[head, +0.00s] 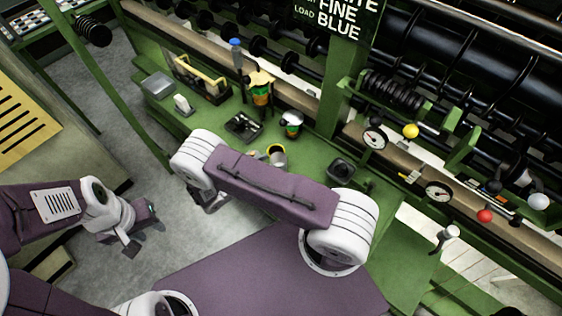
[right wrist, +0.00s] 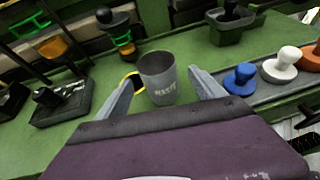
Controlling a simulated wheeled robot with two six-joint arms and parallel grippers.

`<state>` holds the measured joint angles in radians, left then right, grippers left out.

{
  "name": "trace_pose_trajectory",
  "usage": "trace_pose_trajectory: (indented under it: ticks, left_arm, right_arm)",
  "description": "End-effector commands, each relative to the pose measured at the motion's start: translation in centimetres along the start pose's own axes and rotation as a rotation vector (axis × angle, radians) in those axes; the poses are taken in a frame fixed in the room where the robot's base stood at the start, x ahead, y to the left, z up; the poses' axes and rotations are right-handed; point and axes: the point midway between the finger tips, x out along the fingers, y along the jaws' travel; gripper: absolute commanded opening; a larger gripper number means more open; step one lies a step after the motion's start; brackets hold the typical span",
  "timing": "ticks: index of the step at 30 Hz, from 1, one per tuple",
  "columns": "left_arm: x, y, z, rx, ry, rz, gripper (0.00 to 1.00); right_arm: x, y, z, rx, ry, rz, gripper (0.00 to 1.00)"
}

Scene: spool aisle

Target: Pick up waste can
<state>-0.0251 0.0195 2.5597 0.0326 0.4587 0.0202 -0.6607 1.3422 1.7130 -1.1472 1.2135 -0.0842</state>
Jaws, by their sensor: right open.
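The waste can (right wrist: 158,78) is a grey, open-topped can with lettering on its front. It stands upright on the green bench in the right wrist view. It also shows in the head view (head: 279,158), partly hidden behind my right arm. My right gripper (right wrist: 160,88) is open, with one grey finger on each side of the can in the picture. I cannot tell whether the fingers touch it. In the head view this gripper is largely hidden by its arm. My left gripper (head: 146,232) is open and empty over the grey floor, left of the bench.
A yellow ring (right wrist: 127,80) is close beside the can. Blue (right wrist: 240,78) and white (right wrist: 281,64) knobbed pieces stand to its right.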

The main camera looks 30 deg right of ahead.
Motion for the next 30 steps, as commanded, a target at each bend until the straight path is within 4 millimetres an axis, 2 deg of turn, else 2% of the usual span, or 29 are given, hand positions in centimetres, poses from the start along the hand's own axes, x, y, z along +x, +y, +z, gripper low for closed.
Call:
trace_pose_trajectory:
  ticks: [3,10,15,18,25,26,30]
  left_arm:
    - [-0.7,0.0,-0.1,0.000,0.000,0.000,0.36]
    - [-1.0,0.0,-0.1,0.000,0.000,0.000,0.36]
    - [-2.0,0.0,-0.2,0.000,0.000,0.000,0.36]
    - [-2.1,0.0,-0.2,0.000,0.000,0.000,0.36]
    - [-2.0,0.0,-0.2,0.000,0.000,0.000,0.36]
    - [-2.0,0.0,-0.2,0.000,0.000,0.000,0.36]
    - [-2.0,0.0,-0.2,0.000,0.000,0.000,0.36]
  right_arm:
    - [1.9,-0.1,0.2,-0.001,-0.001,-0.005,0.79]
    - [3.2,0.0,0.1,0.000,0.001,-0.004,0.79]
    - [6.3,0.2,0.1,0.000,0.001,-0.007,0.79]
    - [7.5,0.2,0.0,0.000,0.001,-0.006,0.79]
    - [7.9,0.3,-0.1,-0.001,0.001,-0.002,0.79]
    - [7.9,0.3,-0.1,0.000,0.001,-0.002,0.76]
    - [7.9,0.3,-0.1,0.000,0.001,-0.002,0.37]
